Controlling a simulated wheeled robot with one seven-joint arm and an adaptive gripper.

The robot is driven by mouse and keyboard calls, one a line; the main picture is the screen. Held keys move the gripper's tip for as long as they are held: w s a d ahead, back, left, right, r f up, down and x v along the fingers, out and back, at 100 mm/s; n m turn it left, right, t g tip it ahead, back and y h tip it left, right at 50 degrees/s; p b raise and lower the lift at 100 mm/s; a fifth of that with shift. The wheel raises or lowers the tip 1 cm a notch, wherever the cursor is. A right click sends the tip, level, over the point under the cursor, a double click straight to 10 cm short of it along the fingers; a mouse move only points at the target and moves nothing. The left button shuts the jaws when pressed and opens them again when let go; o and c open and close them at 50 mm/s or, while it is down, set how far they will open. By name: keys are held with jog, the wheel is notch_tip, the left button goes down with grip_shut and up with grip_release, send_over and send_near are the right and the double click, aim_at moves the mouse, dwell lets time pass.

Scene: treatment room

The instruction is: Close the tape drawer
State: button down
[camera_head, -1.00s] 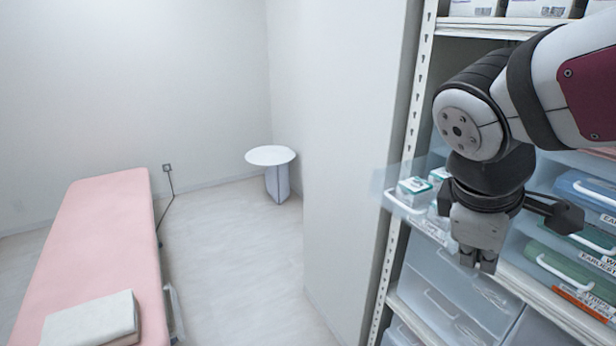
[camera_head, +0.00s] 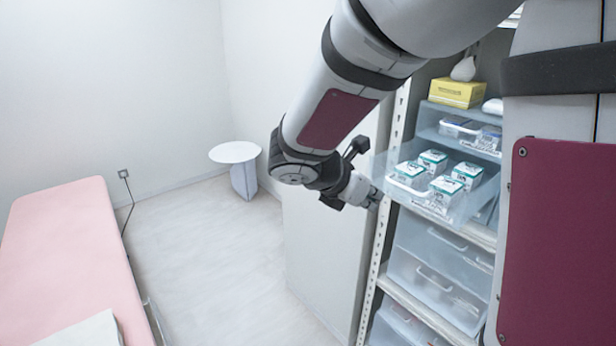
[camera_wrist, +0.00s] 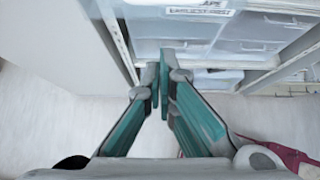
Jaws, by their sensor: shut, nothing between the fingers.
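The tape drawer (camera_head: 465,207) is a clear plastic drawer that sticks out of the shelf rack, holding several white and green boxes (camera_head: 443,187). A white handle (camera_head: 405,187) is on its front. In the wrist view a drawer front with a partly legible label (camera_wrist: 198,11) ending in "APE" shows at the top. My gripper (camera_head: 374,197) is shut and empty, at the left front corner of the drawer. I cannot tell whether it touches the drawer. The wrist view shows my fingertips (camera_wrist: 165,75) close together below the label.
More clear drawers (camera_head: 440,262) sit below in the rack, and a yellow box (camera_head: 457,93) stands above. The rack's white post (camera_head: 383,235) and a wall panel are beside my arm. A pink bed (camera_head: 65,250) and a round white table (camera_head: 235,153) stand left, with clear floor between.

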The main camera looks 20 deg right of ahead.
jog(key=w+d+f, duration=0.1)
jog(key=w+d, duration=0.1)
jog(key=d, duration=0.4)
jog(key=shift+w+d+f+p, duration=0.15)
jog(key=shift+d+f+p, duration=0.2)
jog(key=shift+p, duration=0.1)
jog(key=w+d, duration=0.2)
jog(key=d, duration=0.5)
jog(key=w+d, duration=0.3)
jog(key=d, duration=0.3)
jog(key=w+d, duration=0.2)
jog(key=d, duration=0.5)
jog(key=shift+w+d+b, duration=0.25)
jog(key=shift+d+b, duration=0.1)
jog(key=shift+w+d+r, duration=0.1)
jog(key=shift+d, duration=0.2)
